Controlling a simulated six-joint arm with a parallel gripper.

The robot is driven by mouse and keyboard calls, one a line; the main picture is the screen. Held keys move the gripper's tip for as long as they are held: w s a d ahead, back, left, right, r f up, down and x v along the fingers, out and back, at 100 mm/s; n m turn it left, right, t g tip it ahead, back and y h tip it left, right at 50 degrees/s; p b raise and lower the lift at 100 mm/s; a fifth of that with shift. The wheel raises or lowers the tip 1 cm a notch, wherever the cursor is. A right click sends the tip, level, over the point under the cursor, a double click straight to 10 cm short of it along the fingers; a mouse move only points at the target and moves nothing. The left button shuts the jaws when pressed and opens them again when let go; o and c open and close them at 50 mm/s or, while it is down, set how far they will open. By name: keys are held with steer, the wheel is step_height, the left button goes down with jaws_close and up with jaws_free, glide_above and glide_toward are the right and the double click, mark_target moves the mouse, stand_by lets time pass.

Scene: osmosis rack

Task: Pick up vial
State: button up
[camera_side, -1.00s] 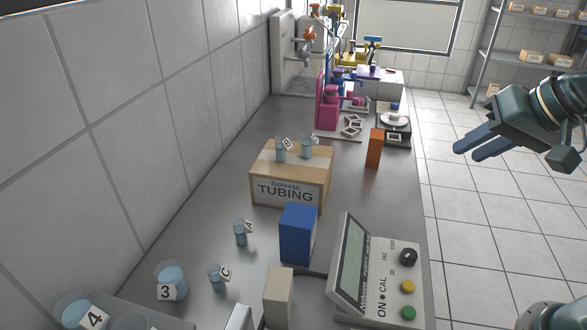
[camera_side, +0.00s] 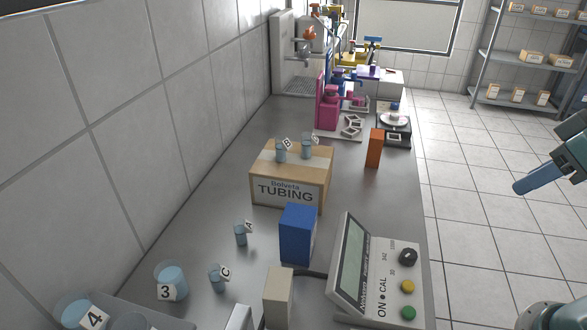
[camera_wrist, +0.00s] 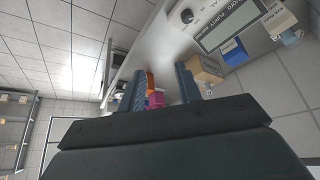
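Several small vials with blue liquid show in the side view. Vial B (camera_side: 281,151) and another vial (camera_side: 306,150) with a label hard to read stand on the cardboard TUBING box (camera_side: 290,190). Vial A (camera_side: 240,236) and vial C (camera_side: 216,279) stand on the grey bench left of the blue box. My gripper (camera_side: 517,188) is at the right edge, out over the floor and well apart from every vial. In the wrist view my gripper (camera_wrist: 161,72) has its two fingers apart, with nothing held between them.
Beaker 3 (camera_side: 171,280) and beaker 4 (camera_side: 82,310) stand at the front left. A blue box (camera_side: 298,235), a beige block (camera_side: 278,298) and a meter (camera_side: 383,275) crowd the front. An orange block (camera_side: 374,148) stands near the bench's right edge. Tiled wall bounds the left.

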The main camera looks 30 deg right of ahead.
steer(key=shift+o, duration=1.2)
steer(key=w+a+r+n+g+y, duration=0.1)
steer(key=w+a+r+n+g, duration=0.15)
steer(key=w+a, duration=0.65)
steer(key=w+a+r+n+g, duration=0.1)
steer(key=w+a+r+n, duration=0.15)
steer(key=w+a, duration=0.6)
steer(key=w+a+f+n, duration=0.1)
steer(key=a+f, duration=0.3)
steer(key=a, duration=0.4)
steer(key=w+a+f+n+g, duration=0.1)
steer(key=w+a+f, duration=0.3)
steer(key=a, duration=0.4)
steer(key=w+a+f+n+g+h, duration=0.1)
steer(key=w+a+f+n, duration=0.1)
steer(key=a+f, duration=0.4)
steer(key=shift+w+a+f, duration=0.2)
steer(key=shift+w+a, duration=0.55)
steer(key=shift+a, duration=0.35)
